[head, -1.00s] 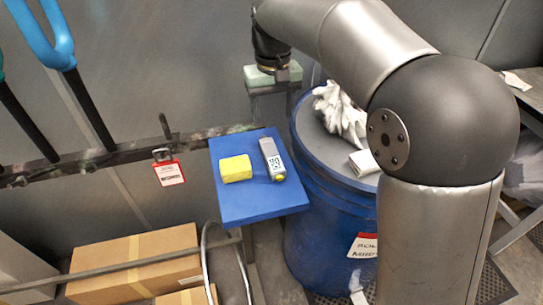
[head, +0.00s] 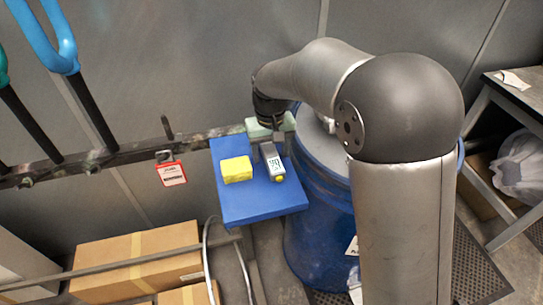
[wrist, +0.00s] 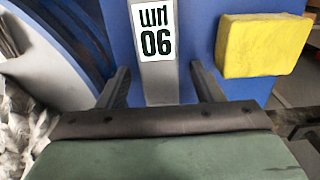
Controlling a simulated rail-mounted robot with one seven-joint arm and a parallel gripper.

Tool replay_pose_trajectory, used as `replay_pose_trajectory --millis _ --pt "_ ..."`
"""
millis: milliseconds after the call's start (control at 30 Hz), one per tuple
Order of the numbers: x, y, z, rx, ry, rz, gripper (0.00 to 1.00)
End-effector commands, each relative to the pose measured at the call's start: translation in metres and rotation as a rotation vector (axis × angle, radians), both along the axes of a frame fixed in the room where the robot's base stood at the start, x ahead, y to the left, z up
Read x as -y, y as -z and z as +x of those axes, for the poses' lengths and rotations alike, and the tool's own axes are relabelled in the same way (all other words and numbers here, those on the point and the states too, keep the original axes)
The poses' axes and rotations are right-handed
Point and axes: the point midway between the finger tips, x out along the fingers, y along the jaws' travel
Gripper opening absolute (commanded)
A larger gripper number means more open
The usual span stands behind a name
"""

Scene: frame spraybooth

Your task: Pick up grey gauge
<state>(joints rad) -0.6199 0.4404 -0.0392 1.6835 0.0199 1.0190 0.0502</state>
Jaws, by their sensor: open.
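The grey gauge (head: 276,165) lies on the blue platform (head: 262,208), with its white display and yellow tip toward the near side. The wrist view shows the gauge (wrist: 158,88) upright in the picture, its display reading upside down. My gripper (head: 271,150) is open at the gauge's far end. In the wrist view my gripper (wrist: 160,74) has one finger on each side of the gauge, with visible gaps. The gauge's lower part is hidden behind my gripper body in that view.
A yellow block (head: 237,170) lies left of the gauge; it also shows in the wrist view (wrist: 262,45), close to the right finger. A blue drum (head: 318,245) stands right of the platform. A rail (head: 120,155) with a red tag (head: 172,173) runs along the left.

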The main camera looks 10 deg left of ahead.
Motion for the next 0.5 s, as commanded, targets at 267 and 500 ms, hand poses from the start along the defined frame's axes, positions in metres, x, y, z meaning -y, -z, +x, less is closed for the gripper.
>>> replay_pose_trajectory --millis 267,500 --pt "-0.0002 -0.0004 0.0001 0.001 0.0 0.001 0.24" --pt "-0.0002 -0.001 0.0003 0.002 0.0 0.001 0.03"
